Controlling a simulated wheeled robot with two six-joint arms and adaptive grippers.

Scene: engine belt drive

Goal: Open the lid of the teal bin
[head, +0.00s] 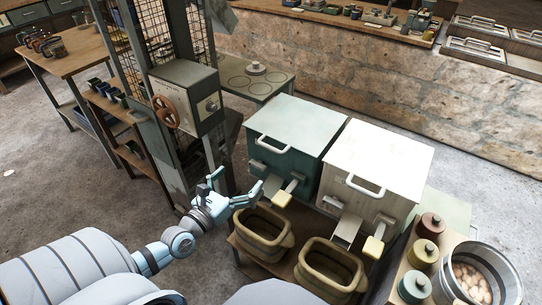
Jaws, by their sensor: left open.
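The teal bin (298,122) stands right of centre with a flat top and a white bar handle (272,144) on its front. Its lid looks shut. Below the handle, a chute with a cream-coloured knob sticks out of the front. My left gripper (236,182) is open and empty, in front of the bin's lower left side and below the handle. It looks apart from the handle; whether a fingertip touches the bin's lower front is hard to tell. My right gripper is not in view.
A matching white bin (378,160) stands close on the right. Two tan tubs (263,234) sit below the chutes. A post with a control box (186,95) and handwheel rises to the left. Lidded canisters (422,254) and a metal pot (478,277) stand at the lower right.

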